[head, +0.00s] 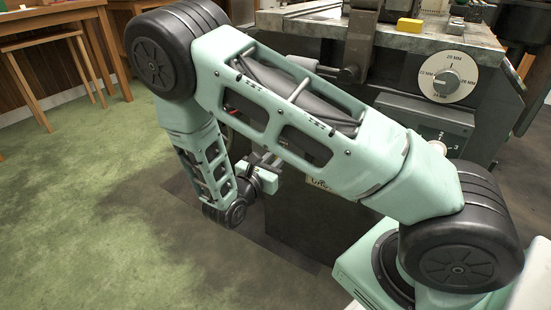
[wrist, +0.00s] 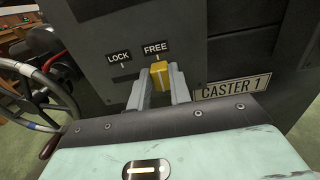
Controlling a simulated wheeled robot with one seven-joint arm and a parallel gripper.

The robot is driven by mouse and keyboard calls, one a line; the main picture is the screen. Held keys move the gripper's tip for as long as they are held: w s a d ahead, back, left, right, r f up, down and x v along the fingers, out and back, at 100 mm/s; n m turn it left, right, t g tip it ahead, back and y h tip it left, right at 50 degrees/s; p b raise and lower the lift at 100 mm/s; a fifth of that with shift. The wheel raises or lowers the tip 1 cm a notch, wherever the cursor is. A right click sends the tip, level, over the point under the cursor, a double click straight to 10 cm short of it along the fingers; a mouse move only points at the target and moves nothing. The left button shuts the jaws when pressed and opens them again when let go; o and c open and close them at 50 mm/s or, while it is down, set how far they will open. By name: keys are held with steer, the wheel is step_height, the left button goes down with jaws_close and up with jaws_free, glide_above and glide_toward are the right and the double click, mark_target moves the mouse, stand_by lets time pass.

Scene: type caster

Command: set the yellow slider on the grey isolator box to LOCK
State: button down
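The yellow slider (wrist: 160,76) shows in the wrist view on a dark grey panel, the face of the isolator box (wrist: 215,62). It sits under the FREE label (wrist: 155,48), to the right of the LOCK label (wrist: 118,57). The grey fingers of my gripper (wrist: 161,86) stand one on each side of the slider, very close to it. I cannot tell whether they press on it. In the head view my gripper (head: 268,170) is low beside the dark machine, and the slider does not show there.
A CASTER 1 plate (wrist: 234,86) is right of the fingers. A handwheel (wrist: 45,90) stands at the left in the wrist view. In the head view the machine carries a white dial (head: 447,77) and a metal top (head: 310,24). Green floor (head: 80,190) is open at the left.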

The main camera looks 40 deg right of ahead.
steer(key=w, duration=0.1)
steer(key=w+a+p, duration=0.1)
steer(key=w, duration=0.1)
steer(key=w+a+p, duration=0.1)
steer(key=w, duration=0.1)
steer(key=shift+w, duration=0.1)
steer(key=c, duration=1.3)
jaws_free()
steer(key=p+v, duration=0.3)
steer(key=v, duration=1.4)
steer(key=shift+a, duration=0.15)
steer(key=shift+r, duration=0.15)
